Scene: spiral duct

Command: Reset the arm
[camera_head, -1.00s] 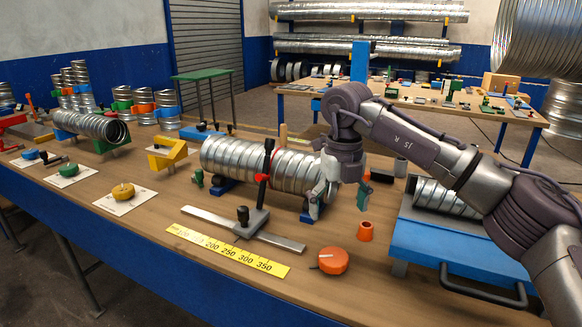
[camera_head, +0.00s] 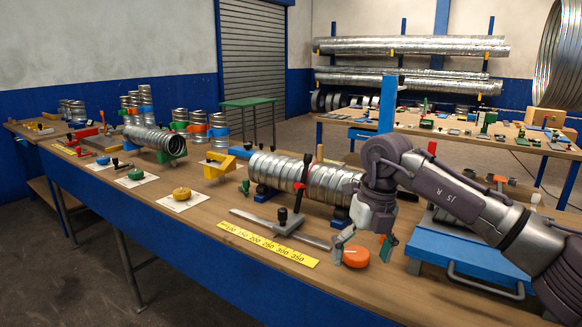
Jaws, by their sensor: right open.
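My right arm (camera_head: 455,192) comes in from the right, with its wrist in front of the right end of a spiral metal duct. My right gripper (camera_head: 363,247) is open and points down over the workbench. Its fingers stand apart with nothing visible held between them. An orange round knob (camera_head: 355,257) shows between and behind the fingers; whether they touch it I cannot tell. The ribbed duct (camera_head: 275,170) lies on blue supports behind the gripper, and its right end is partly hidden by my wrist. My left gripper is not in view.
A yellow ruler (camera_head: 265,244) and a metal bar with a black-knobbed clamp (camera_head: 282,222) lie left of the gripper. A blue tray-like fixture (camera_head: 470,256) stands under my right forearm. Yellow (camera_head: 181,194) and green knobs on plates sit farther left. The bench's front edge is close.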

